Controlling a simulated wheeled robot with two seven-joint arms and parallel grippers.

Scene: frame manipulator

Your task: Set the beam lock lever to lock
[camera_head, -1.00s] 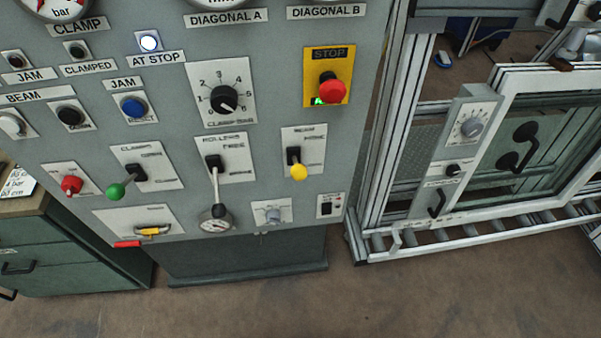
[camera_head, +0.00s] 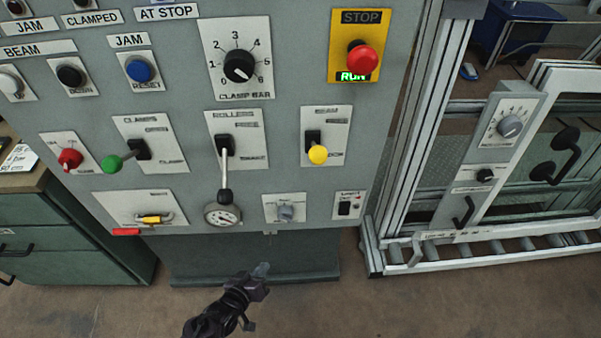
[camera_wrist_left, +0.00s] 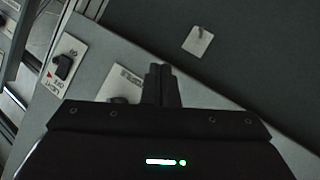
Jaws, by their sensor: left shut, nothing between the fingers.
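The yellow-knobbed lever (camera_head: 318,155) sits on a white plate (camera_head: 337,122) right of centre on the grey panel, below the red stop button. Its plate text is too blurred to read fully, but it seems to be the beam lever. Its knob hangs below its black base, toward the lower end of the plate. My left gripper (camera_head: 262,269) is below the panel's lower edge, well below the lever and apart from it. Its fingers are shut and empty; they also show together in the left wrist view (camera_wrist_left: 160,72). My right gripper is not in view.
Near the yellow lever are the long roller lever (camera_head: 225,175), a small grey knob (camera_head: 286,212) and the light switch (camera_head: 344,208), which also shows in the left wrist view (camera_wrist_left: 63,66). The green-knobbed lever (camera_head: 113,163) is farther left. A metal frame (camera_head: 413,140) stands right.

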